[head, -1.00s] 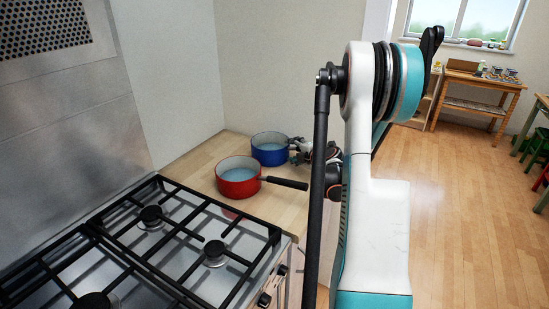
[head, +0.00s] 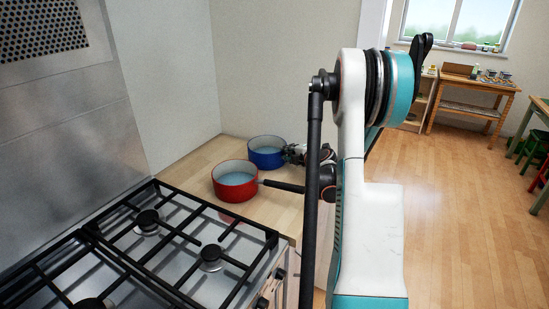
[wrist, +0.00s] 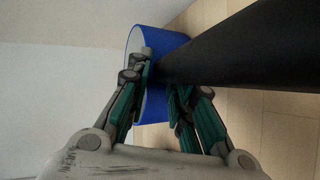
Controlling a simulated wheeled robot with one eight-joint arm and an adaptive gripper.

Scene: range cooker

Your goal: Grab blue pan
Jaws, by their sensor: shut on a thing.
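The blue pan (head: 266,151) stands on the wooden counter near the back wall, with its right side partly hidden by my gripper. My gripper (head: 293,153) is at the right side of the blue pan, low over the counter. In the wrist view, the blue pan (wrist: 133,48) is just past the fingertips, and its black handle (wrist: 235,48) runs from it to the upper right. My gripper (wrist: 160,72) is shut on that handle close to the pan's wall. The fingers hide part of the pan.
A red pan (head: 235,182) stands in front of the blue pan, its black handle (head: 284,187) pointing right toward my arm. The gas hob (head: 150,250) with black grates is at the front left. The wall (head: 275,80) is behind the pans. Open floor (head: 455,210) lies to the right.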

